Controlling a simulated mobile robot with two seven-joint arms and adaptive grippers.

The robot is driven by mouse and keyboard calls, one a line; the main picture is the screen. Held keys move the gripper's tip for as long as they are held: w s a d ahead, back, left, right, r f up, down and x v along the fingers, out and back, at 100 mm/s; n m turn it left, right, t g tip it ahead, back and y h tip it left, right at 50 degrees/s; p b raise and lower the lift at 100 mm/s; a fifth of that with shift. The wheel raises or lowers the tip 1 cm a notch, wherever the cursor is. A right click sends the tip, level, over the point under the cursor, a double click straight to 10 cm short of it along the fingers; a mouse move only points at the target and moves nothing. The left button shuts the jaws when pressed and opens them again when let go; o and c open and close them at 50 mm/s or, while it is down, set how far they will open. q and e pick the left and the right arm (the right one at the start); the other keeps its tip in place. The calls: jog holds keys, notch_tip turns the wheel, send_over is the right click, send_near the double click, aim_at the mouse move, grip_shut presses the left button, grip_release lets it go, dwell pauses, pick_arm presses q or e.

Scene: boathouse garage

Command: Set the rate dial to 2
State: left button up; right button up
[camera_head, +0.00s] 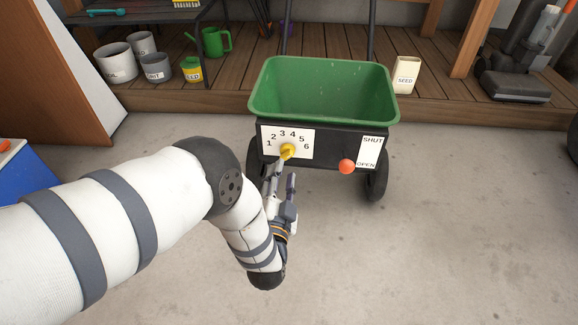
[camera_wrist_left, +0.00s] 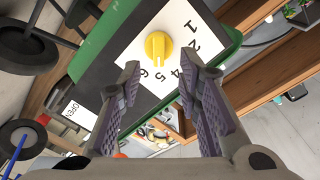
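The rate dial is a yellow knob (camera_head: 288,150) on a white plate (camera_head: 268,154) numbered 1 to 6, on the front of a spreader with a green hopper (camera_head: 322,116). In the left wrist view the knob (camera_wrist_left: 158,46) shows beyond and between the fingertips. My left gripper (camera_head: 284,176) is open and empty, just below and in front of the dial. Its spread fingers also show in the left wrist view (camera_wrist_left: 160,75), apparently apart from the knob. My right gripper is not in view.
A red lever ball (camera_head: 347,166) sits right of the dial, near a SHUT/OPEN plate (camera_head: 370,150). Black wheels (camera_head: 376,182) flank the spreader. Pots (camera_head: 116,62), a green watering can (camera_head: 215,41) and a seed box (camera_head: 405,75) stand on the wooden deck behind. The concrete floor in front is clear.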

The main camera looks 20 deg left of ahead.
aim_at(286, 158)
pick_arm(q)
jog(key=x, duration=0.2)
jog(key=b+x, duration=0.1)
jog(key=x, duration=0.1)
jog(key=shift+w+a+f, duration=0.1)
jog(key=shift+w+f, duration=0.1)
jog(key=shift+w, duration=0.15)
jog(key=shift+w+r+b, duration=0.1)
jog(key=shift+w+b, duration=0.2)
jog(key=shift+c, duration=0.3)
grip_shut()
